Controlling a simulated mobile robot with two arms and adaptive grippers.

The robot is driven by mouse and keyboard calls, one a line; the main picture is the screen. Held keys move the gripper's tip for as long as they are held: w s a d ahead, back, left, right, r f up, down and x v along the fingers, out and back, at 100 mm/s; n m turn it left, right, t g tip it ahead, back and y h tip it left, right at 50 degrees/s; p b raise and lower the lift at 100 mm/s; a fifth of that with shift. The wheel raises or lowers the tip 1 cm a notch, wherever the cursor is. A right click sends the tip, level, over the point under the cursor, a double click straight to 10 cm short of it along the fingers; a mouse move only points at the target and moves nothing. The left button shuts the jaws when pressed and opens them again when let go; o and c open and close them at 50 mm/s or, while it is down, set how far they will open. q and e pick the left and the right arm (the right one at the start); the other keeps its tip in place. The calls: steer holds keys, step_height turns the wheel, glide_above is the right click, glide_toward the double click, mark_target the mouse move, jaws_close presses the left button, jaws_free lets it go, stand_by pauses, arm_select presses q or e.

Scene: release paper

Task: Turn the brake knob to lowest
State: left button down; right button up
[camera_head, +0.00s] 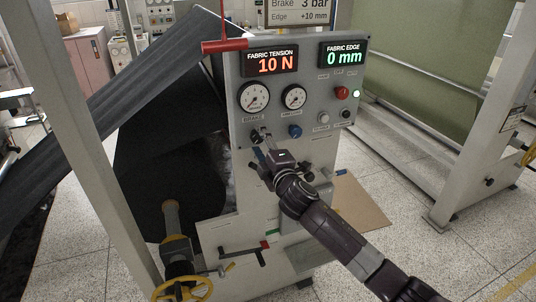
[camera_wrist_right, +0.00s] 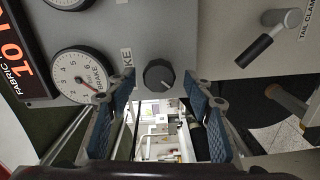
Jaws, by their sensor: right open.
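The brake knob (camera_wrist_right: 158,75) is a round black knob with a pale mark, on the grey panel face next to a partly covered label ending in "KE". My right gripper (camera_wrist_right: 160,92) is open, with one blue-padded finger on each side just short of the knob. No contact shows. In the head view my right gripper (camera_head: 263,143) reaches up to the panel below the left gauge and largely hides the knob. The brake gauge (camera_wrist_right: 84,78) is white with a red needle near its low numbers. My left gripper is not in view.
The control panel (camera_head: 240,190) also carries a second gauge (camera_head: 294,97), a blue knob (camera_head: 295,131), a red button (camera_head: 341,92) and displays reading 10 N and 0 mm. A tail clamp lever (camera_wrist_right: 268,42) sticks out beside the gripper. A yellow handwheel (camera_head: 182,290) stands lower left.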

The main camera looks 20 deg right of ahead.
steer(key=s, duration=0.9)
steer(key=shift+s+d, duration=0.2)
steer(key=shift+s, duration=0.1)
steer(key=s+d+f+m+g+b, duration=0.2)
steer(key=f, duration=1.1)
steer(key=s+d+f+m+g+h+b, duration=0.1)
steer(key=s+f+m+g, duration=0.1)
steer(key=f, duration=1.1)
steer(key=s+d+f+m+g+b, duration=0.2)
steer(key=s+f+g, duration=0.1)
steer(key=f, duration=1)
steer(key=s+f+m+g+b, duration=0.1)
steer(key=s+f+g, duration=0.1)
steer(key=s+f, duration=0.65)
steer(key=s+f+m+g+b, duration=0.15)
steer(key=s+f, duration=0.45)
steer(key=f, duration=0.6)
steer(key=s+a+f+m+g+b, duration=0.1)
steer(key=s+f+m+g, duration=0.1)
steer(key=s+f, duration=0.5)
steer(key=s+a+f+m+g+b, duration=0.2)
steer(key=s+f, duration=0.4)
steer(key=s, duration=1.1)
steer(key=s+a+f+m+g+b, duration=0.1)
steer(key=s+f+m+g, duration=0.1)
steer(key=s+f, duration=0.5)
steer(key=s, duration=0.5)
steer(key=shift+s+a+f+b, duration=0.2)
steer(key=shift+s+f+b, duration=0.05)
steer(key=shift+f+b, duration=0.1)
